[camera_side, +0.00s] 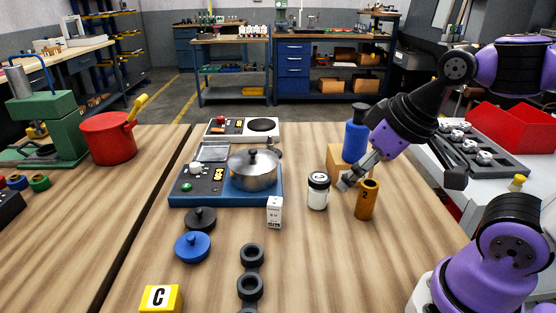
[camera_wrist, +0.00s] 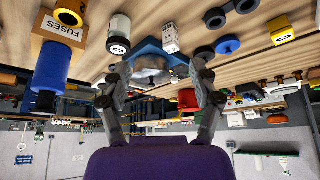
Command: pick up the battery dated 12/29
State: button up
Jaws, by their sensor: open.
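No thing in view carries a date I can read, so I cannot tell which is the battery dated 12/29. A small white block (camera_side: 274,212) with dark print stands upright in front of the blue stove unit; its print is too small to read. It also shows in the wrist view (camera_wrist: 171,38).
A pot (camera_side: 253,172) sits on the blue stove unit (camera_side: 225,202). A blue bottle (camera_side: 355,140) stands behind my gripper, near a box labelled FUSES (camera_wrist: 48,32).

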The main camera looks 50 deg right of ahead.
aim_at(276, 201)
jog(key=w+f+n, duration=0.2)
jog(key=w+f, duration=0.1)
jog(key=w, duration=0.1)
jog(key=w+a+f+n+g+y, duration=0.1)
jog(key=w+f+n, duration=0.1)
jog(key=w+f, duration=0.2)
jog(key=w+f+n+g+y, duration=0.1)
jog(key=w+f+n, duration=0.1)
jog(key=w, duration=0.4)
jog(key=shift+w+a+f+n, duration=0.1)
jog(key=shift+a+f+n, duration=0.15)
jog(key=shift+f, duration=0.45)
jog(key=x, duration=0.6)
jog(key=shift+w+a, duration=0.15)
jog(key=shift+w, duration=0.05)
jog(key=shift+r, duration=0.1)
grip_shut()
